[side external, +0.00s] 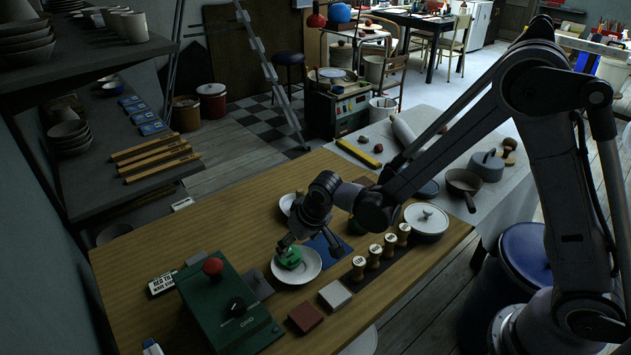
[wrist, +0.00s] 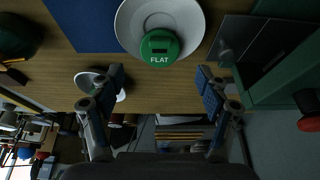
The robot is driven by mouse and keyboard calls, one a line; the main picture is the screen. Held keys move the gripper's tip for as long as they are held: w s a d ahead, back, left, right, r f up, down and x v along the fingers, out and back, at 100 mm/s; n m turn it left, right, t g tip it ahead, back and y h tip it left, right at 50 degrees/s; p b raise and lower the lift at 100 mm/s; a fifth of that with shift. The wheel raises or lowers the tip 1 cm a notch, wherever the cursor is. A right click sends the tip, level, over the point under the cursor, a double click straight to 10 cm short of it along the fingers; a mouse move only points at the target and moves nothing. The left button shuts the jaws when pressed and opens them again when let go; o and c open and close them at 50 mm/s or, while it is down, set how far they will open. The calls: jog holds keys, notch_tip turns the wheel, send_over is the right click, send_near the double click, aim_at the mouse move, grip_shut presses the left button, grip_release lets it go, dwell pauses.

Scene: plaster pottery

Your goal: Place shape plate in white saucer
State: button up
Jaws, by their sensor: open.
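The shape plate is a green disc (side external: 290,259) marked FLAT. It lies in the white saucer (side external: 309,270), off its middle, and shows in the wrist view as the green disc (wrist: 160,47) reaching over the rim of the saucer (wrist: 130,22). I cannot tell whether it lies fully flat. My gripper (side external: 284,247) is low over the saucer, close to the disc. In the wrist view my gripper (wrist: 161,88) has its two fingers wide apart with nothing between them, and the disc is just above that gap in the picture.
A green press-like box (side external: 228,300) with a red knob stands left of the saucer. A blue mat (side external: 325,243), several labelled wooden stamps (side external: 374,256) and a white lidded pot (side external: 426,222) are to the right. The left back of the wooden table (side external: 190,235) is clear.

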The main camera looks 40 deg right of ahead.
jog(key=s+d+r+t, duration=0.1)
jog(key=s+d+r, duration=0.2)
jog(key=s+r, duration=0.3)
jog(key=s+d+r, duration=0.3)
jog(key=d+r, duration=0.1)
jog(key=r, duration=0.4)
jog(key=s+d+r+t, duration=0.1)
jog(key=s+d+r, duration=0.1)
jog(key=s+d, duration=0.3)
jog(key=s, duration=0.4)
jog(key=shift+s+d+r+t, duration=0.2)
jog(key=shift+s+r+t, duration=0.05)
jog(key=shift+r+t, duration=0.1)
jog(key=shift+o, duration=0.8)
